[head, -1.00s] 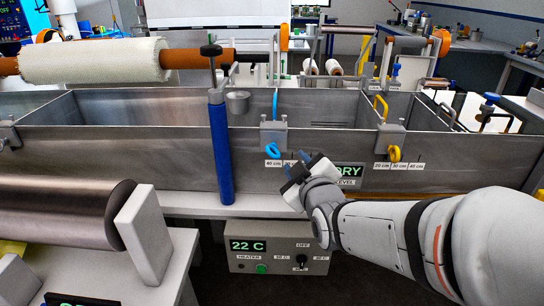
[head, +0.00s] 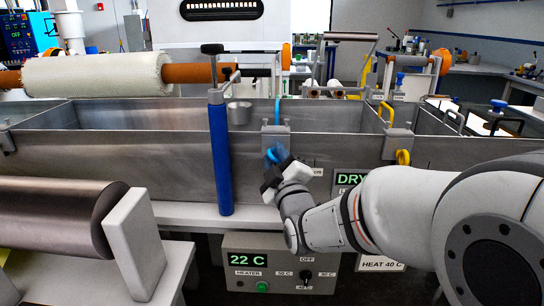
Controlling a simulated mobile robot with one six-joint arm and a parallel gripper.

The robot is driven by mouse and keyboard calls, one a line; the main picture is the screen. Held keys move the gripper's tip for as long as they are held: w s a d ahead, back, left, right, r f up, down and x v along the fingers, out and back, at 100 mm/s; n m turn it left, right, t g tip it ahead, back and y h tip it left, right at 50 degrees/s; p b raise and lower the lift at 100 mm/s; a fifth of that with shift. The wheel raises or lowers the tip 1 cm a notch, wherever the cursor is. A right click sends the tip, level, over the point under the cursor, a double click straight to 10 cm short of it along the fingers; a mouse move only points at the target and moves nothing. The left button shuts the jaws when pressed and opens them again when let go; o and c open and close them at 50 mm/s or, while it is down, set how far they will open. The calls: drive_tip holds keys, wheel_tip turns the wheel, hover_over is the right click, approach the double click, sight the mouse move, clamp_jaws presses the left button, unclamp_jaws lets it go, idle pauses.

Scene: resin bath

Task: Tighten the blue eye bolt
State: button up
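The blue eye bolt (head: 276,154) sits low on a grey clamp block (head: 276,137) on the front wall of the metal bath (head: 120,160). My gripper (head: 275,170) is right at the eye bolt, reaching from the lower right. Its fingers overlap the lower part of the blue ring in the picture. I cannot tell whether they touch it or are closed on it. A blue handle also stands up above the same block. A yellow eye bolt (head: 403,157) is on a similar block farther right, clear of my gripper.
A blue post (head: 221,155) stands left of my gripper, in front of the bath. A heater box (head: 280,262) reading 22 C is below. A DRY display (head: 350,179) is partly hidden by my arm. A dark roller (head: 50,215) lies at the front left.

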drive_tip(key=shift+w, duration=0.25)
